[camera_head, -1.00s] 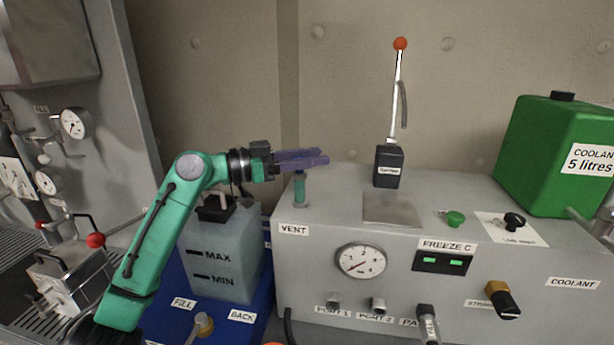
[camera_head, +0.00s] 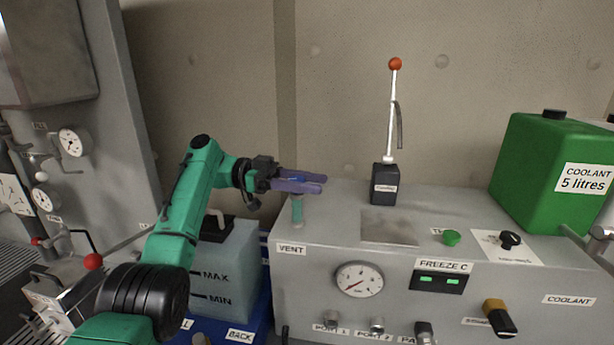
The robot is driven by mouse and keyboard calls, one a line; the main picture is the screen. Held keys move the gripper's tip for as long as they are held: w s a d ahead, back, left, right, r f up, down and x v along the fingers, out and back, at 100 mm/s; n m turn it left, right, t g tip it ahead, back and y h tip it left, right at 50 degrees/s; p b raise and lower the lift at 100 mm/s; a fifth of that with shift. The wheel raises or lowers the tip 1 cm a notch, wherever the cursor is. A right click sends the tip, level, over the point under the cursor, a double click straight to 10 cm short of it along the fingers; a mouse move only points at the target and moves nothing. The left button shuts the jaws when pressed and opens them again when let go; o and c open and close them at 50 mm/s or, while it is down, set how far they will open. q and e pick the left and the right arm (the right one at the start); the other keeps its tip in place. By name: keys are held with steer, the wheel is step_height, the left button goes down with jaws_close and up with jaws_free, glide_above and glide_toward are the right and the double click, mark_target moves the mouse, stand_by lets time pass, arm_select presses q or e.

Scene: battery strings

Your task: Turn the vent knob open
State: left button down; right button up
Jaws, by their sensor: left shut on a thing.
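The vent stem (camera_head: 297,207), a short grey-green post, stands on the top left of the grey machine above the label VENT. My left gripper (camera_head: 310,182) comes in from the left with its purple fingers level at the top of this post. The fingers are shut on the vent knob (camera_head: 298,179), of which only a small blue part shows between them. The rest of the knob is hidden by the fingers, so I cannot tell its angle. My right gripper is not in view.
A lever with a red ball (camera_head: 395,63) stands behind on the grey machine (camera_head: 310,265). A green coolant can (camera_head: 530,165) is at the right. A translucent tank (camera_head: 235,270) stands below my left arm. A red-knobbed lever (camera_head: 93,261) is at the left.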

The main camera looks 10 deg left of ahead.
arm_select(q)
steer(key=shift+s+f, duration=0.1)
steer(key=shift+f, duration=0.2)
stand_by(0.4)
steer(key=c, duration=0.8)
jaws_free()
steer(key=o, duration=0.4)
steer(key=shift+d, duration=0.15)
steer(key=shift+c, duration=0.2)
steer(key=shift+d+r, duration=0.15)
steer(key=shift+r, duration=0.1)
